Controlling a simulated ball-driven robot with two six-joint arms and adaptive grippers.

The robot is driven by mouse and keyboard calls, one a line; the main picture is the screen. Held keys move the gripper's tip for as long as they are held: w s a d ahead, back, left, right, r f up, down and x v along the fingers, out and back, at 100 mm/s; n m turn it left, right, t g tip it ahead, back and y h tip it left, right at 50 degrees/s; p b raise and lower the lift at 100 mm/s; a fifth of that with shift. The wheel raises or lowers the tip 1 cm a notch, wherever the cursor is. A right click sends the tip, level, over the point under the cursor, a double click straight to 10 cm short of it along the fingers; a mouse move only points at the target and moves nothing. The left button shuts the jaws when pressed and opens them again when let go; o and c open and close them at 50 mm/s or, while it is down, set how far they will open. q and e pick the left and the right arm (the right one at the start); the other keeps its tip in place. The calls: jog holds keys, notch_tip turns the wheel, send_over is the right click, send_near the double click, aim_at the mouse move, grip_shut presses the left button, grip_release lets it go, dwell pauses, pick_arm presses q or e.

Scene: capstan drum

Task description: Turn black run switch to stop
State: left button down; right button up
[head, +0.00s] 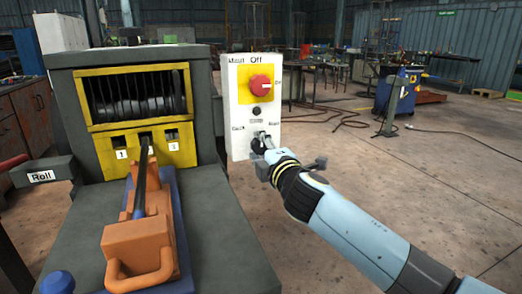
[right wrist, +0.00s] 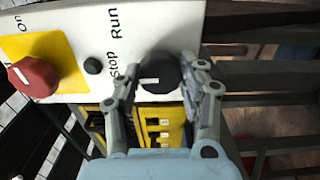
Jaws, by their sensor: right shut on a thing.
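The black run switch (right wrist: 158,72) is a round knob with a white mark, low on a white control panel (head: 237,85). In the right wrist view the mark points to the left of the picture, and the labels Stop and Run stand beside the knob. My right gripper (head: 261,143) is at the switch, its fingers on either side of the knob and shut on it; it also shows in the right wrist view (right wrist: 163,76). In the head view the fingers partly hide the switch. My left gripper is not in view.
A red knob (head: 260,85) on a yellow plate and a small black button (head: 256,111) sit above the switch. Left of the panel stands a machine with a yellow frame (head: 135,70) around a drum. An orange block (head: 140,245) lies on its bed.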

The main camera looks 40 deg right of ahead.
jog(key=shift+f, duration=0.1)
dwell(0.3)
jog(key=o, duration=1.2)
jog(key=v, duration=1.2)
